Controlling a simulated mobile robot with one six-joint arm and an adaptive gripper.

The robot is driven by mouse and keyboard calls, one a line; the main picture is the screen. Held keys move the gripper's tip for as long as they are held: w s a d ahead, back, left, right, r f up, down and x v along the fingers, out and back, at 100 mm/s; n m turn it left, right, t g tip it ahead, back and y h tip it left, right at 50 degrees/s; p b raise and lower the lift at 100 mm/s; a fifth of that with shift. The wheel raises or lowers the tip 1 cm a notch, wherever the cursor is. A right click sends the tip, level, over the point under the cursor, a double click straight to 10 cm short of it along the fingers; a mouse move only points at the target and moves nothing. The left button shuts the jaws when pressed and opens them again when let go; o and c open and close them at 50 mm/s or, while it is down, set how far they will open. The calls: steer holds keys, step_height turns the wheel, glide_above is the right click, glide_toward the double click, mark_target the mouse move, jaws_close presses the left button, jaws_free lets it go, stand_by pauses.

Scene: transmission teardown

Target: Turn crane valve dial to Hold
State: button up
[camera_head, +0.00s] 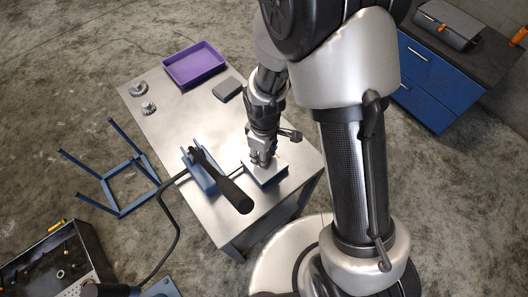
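My gripper (262,161) points down at the near right part of the metal table (185,130). Its fingers are small and dark here, so I cannot tell whether they are open or shut. Right below them is a blue block with a silver top (268,174); I cannot tell whether they touch it. I cannot make out a valve dial or any Hold mark; it may be hidden or too small. Left of my gripper stands a blue bracket (199,172) with a thick black bar (237,195) over it, and a dark bent tube (179,227) runs down from there.
On the table are a purple tray (194,65), a dark grey box (227,90) and two gears (149,107). A blue frame (121,211) stands on the floor at left. An open tool case (50,262) is lower left. A blue cabinet (435,86) is upper right.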

steer(key=shift+n, duration=0.4)
steer(key=o, duration=1.1)
steer(key=shift+c, duration=0.2)
steer(key=shift+r, duration=0.1)
step_height(320, 180, up, 12)
stand_by(0.3)
